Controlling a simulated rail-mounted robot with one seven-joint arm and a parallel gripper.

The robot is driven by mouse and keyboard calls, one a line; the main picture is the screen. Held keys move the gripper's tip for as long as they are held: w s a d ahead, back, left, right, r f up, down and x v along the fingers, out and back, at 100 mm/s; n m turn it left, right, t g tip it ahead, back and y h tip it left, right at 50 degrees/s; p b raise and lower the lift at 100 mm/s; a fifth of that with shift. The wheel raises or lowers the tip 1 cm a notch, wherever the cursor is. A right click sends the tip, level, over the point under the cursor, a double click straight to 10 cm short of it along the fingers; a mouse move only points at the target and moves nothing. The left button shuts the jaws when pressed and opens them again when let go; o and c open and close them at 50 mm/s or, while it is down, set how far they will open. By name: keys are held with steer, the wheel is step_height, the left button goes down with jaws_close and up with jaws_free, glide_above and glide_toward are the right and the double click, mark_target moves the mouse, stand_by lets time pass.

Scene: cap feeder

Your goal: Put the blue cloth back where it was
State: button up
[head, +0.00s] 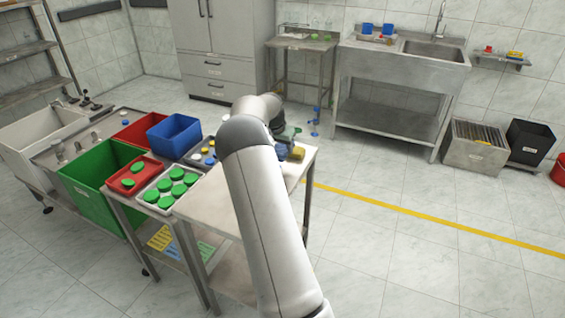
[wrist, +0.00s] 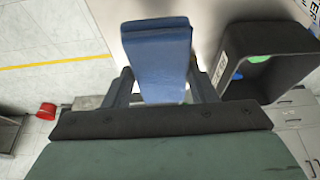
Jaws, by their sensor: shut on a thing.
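The blue cloth (wrist: 158,55) shows in the wrist view as a folded, thick pad. My gripper (wrist: 163,82) is shut on it, with one dark finger on each side, and the cloth reaches out beyond the fingers. In the head view my gripper (head: 286,140) is over the far right end of the pale table (head: 215,205). My own arm hides much of that table, and the cloth is hard to make out there. I cannot tell whether the cloth touches the tabletop.
A black bin (wrist: 262,62) with a green thing inside stands close to the right finger in the wrist view. Left of the table are a tray of green caps (head: 170,190), a red tray (head: 135,178), a blue bin (head: 173,134) and a green bin (head: 98,180).

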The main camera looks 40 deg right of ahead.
mark_target(283, 165)
steer(key=shift+f, duration=3.3)
steer(key=o, duration=0.9)
steer(key=shift+r+p, duration=0.15)
steer(key=shift+p, duration=0.2)
